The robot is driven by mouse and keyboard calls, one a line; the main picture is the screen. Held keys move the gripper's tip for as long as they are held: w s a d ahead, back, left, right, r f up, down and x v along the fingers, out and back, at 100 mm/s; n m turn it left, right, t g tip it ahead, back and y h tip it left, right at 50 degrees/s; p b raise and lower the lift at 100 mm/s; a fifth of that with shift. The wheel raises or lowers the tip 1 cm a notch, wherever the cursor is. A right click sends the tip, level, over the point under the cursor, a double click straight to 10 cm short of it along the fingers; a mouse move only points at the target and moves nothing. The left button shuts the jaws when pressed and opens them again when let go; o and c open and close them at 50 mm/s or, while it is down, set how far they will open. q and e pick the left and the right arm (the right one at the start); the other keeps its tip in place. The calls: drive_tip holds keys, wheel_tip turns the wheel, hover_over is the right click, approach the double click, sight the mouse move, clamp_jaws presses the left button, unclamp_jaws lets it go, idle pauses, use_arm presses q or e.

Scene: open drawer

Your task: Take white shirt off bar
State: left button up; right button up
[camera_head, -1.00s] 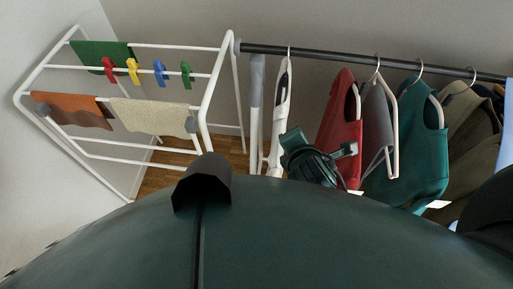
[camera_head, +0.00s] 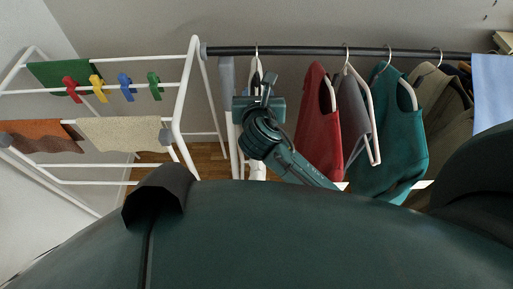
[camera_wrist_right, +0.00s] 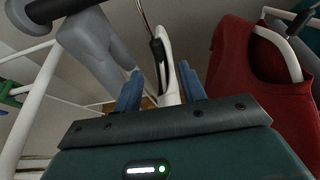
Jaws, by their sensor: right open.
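A narrow white item (camera_head: 256,74), seen edge-on, hangs by a metal hook near the left end of the dark bar (camera_head: 320,50). I cannot make out its full shape, as my right gripper covers much of it. My right gripper (camera_head: 258,94) is raised in front of it. In the right wrist view, its two blue-grey fingers (camera_wrist_right: 160,90) are apart, with the white item (camera_wrist_right: 168,60) standing between them. I cannot tell whether either finger touches it. My left gripper is not in view.
A red garment (camera_head: 314,115), a grey one (camera_head: 353,112) and a teal one (camera_head: 390,140) hang close to the right, then olive clothes (camera_head: 445,100) and a light blue cloth (camera_head: 492,85). A white drying rack (camera_head: 190,85) with cloths and coloured pegs stands left.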

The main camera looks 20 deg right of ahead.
sight(257, 85)
drive_tip(key=x, duration=0.5)
drive_tip(key=shift+w+a+f+b, duration=0.1)
drive_tip(key=shift+f+b, duration=0.05)
drive_tip(key=shift+b, duration=0.2)
clamp_jaws()
idle(0.4)
